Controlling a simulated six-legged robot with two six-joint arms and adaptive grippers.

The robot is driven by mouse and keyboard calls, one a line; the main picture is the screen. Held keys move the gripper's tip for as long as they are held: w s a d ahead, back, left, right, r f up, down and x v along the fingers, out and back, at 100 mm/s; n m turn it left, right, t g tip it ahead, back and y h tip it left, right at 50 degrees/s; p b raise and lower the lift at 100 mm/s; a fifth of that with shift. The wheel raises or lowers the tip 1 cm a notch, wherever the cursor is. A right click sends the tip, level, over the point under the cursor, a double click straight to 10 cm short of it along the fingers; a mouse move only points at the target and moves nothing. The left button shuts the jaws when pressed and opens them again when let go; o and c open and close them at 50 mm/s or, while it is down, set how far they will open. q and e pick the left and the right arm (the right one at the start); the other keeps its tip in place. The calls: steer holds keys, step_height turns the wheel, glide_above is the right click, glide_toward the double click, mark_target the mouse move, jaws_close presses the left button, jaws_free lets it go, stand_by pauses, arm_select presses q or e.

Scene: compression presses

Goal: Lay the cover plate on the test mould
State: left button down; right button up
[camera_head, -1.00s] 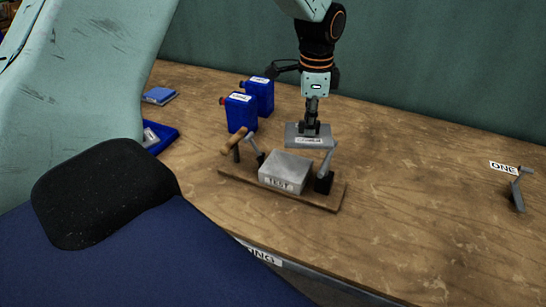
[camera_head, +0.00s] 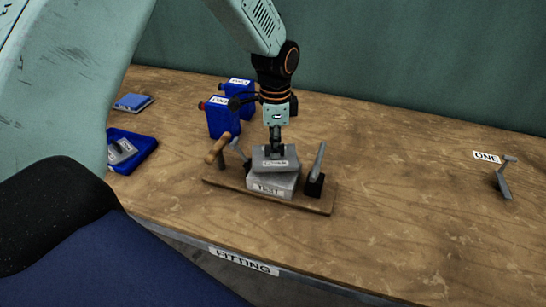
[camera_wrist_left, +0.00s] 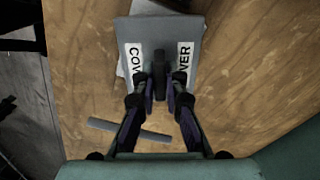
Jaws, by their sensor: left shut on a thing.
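The grey cover plate (camera_head: 287,154) with a white label is in my left gripper (camera_head: 276,150), right above the test mould. The wrist view shows the plate (camera_wrist_left: 160,35) with its COVER label and the left gripper (camera_wrist_left: 160,85) shut on a dark upright grip in its middle. The grey test mould (camera_head: 272,185), labelled TEST, sits on a wooden base board (camera_head: 222,184) between two lever clamps. The plate looks slightly turned relative to the mould. I cannot tell whether they touch. My right gripper is not in view.
The right clamp lever (camera_head: 318,162) stands upright close to the plate. The wooden-handled clamp (camera_head: 217,148) is on the left. Two blue canisters (camera_head: 223,117) stand behind. A blue tray (camera_head: 143,146) is at left. The table's right side is mostly clear.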

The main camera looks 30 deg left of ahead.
arm_select(q)
steer(key=shift+s+d+f, duration=0.2)
steer(key=shift+f, duration=0.45)
steer(key=shift+s+d+f, duration=0.2)
steer(key=shift+f, duration=0.4)
steer(key=shift+w+a+f, duration=0.3)
steer(key=shift+w, duration=0.05)
steer(key=c, duration=1.8)
jaws_free()
steer(key=shift+a+f, duration=0.1)
steer(key=o, duration=0.4)
steer(key=shift+s+d+r, duration=0.3)
steer(key=shift+d, duration=0.05)
steer(key=shift+w+a+f, duration=0.1)
steer(key=shift+w+a, duration=0.1)
steer(key=shift+a+r, duration=0.1)
steer(key=shift+r, duration=0.1)
step_height(320, 180, up, 11)
steer(key=shift+p, duration=0.3)
steer(key=shift+s+d+r, duration=0.15)
steer(key=shift+d+r, duration=0.05)
steer(key=shift+r, duration=0.15)
